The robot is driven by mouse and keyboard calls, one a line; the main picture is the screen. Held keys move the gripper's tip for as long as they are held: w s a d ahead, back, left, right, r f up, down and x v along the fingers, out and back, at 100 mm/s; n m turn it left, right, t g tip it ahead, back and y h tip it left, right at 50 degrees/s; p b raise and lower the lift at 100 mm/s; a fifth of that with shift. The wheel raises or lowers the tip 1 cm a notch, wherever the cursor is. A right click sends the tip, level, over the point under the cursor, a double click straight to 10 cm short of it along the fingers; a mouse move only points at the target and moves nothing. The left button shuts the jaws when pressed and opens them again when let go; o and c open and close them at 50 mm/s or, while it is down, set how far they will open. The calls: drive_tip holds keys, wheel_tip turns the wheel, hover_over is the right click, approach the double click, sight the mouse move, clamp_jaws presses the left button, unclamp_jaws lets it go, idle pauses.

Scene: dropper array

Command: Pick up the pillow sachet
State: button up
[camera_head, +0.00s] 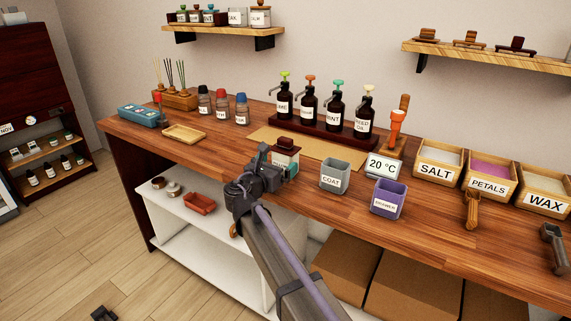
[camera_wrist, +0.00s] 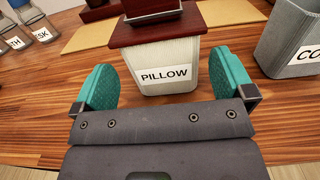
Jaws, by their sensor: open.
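The pillow sachet (camera_wrist: 167,57) is a cream block-shaped container with a dark red-brown lid and a white label reading PILLOW. It stands upright on the wooden counter in the wrist view. In the head view the sachet (camera_head: 286,150) is partly hidden behind my gripper (camera_head: 277,170). In the wrist view my gripper (camera_wrist: 165,88) is open, with one teal fingertip at the left of the sachet's lower part and one at the right. Gaps show between the fingers and its sides, so I see no grip on it.
A grey COAT container (camera_head: 334,176) stands close to the right of the sachet, with a purple container (camera_head: 388,198) farther right. A tan mat (camera_head: 262,136) and a dark rack of pump bottles (camera_head: 325,135) lie behind. A small wooden tray (camera_head: 184,133) is at the left.

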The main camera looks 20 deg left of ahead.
sight(286, 138)
drive_tip(key=x, duration=0.5)
drive_tip(key=shift+d, duration=0.1)
drive_tip(key=shift+s, duration=0.1)
drive_tip(key=c, duration=0.9)
drive_tip(key=shift+o, duration=0.2)
wheel_tip(286, 138, up, 10)
drive_tip(key=p, duration=1)
drive_tip(key=shift+r, duration=0.1)
